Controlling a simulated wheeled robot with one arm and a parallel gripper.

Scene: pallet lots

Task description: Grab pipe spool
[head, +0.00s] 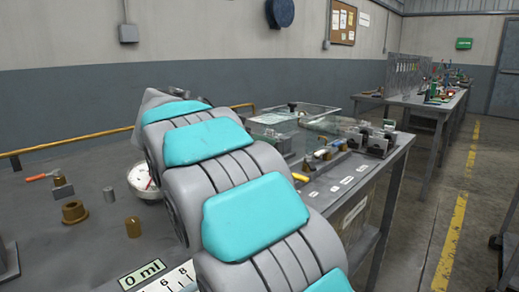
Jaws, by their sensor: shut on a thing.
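My arm, grey with turquoise pads, runs across the middle of the head view and covers much of the bench. Its far end points away over the bench, and my gripper's fingers are hidden behind it. I cannot tell what, if anything, is between them. No part in view is surely the pipe spool. A flanged brass-coloured piece (75,212) stands upright on the dark bench (50,240) at the left.
An orange-handled tool (42,177) lies at the left. A clear bin (292,112) and several small parts are on the bench at the right. An aisle lies right.

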